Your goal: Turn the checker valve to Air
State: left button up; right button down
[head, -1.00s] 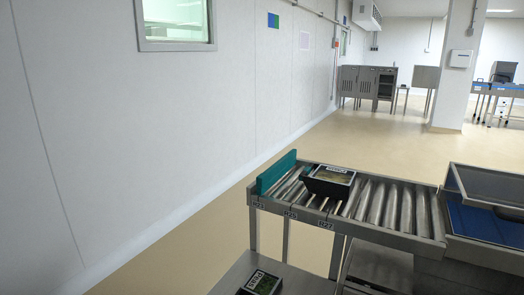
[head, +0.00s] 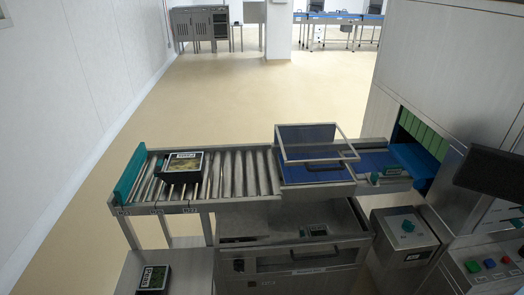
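A grey steel box (head: 403,243) stands on the right below the conveyor and has a teal knob (head: 408,226) on its sloped top. A small teal label sits lower on it. This may be the checker valve, but its markings are too small to read and I cannot tell where the knob points. Neither of my grippers is in view.
A roller conveyor (head: 235,172) carries a black tray (head: 181,168) beside a teal end stop (head: 129,175). A clear-lidded blue section (head: 312,170) adjoins it. A steel cabinet (head: 285,262) stands below. A button panel (head: 492,268) is at right. Open floor lies behind.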

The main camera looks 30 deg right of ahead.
aim_at(408, 226)
jog(key=z, duration=1.25)
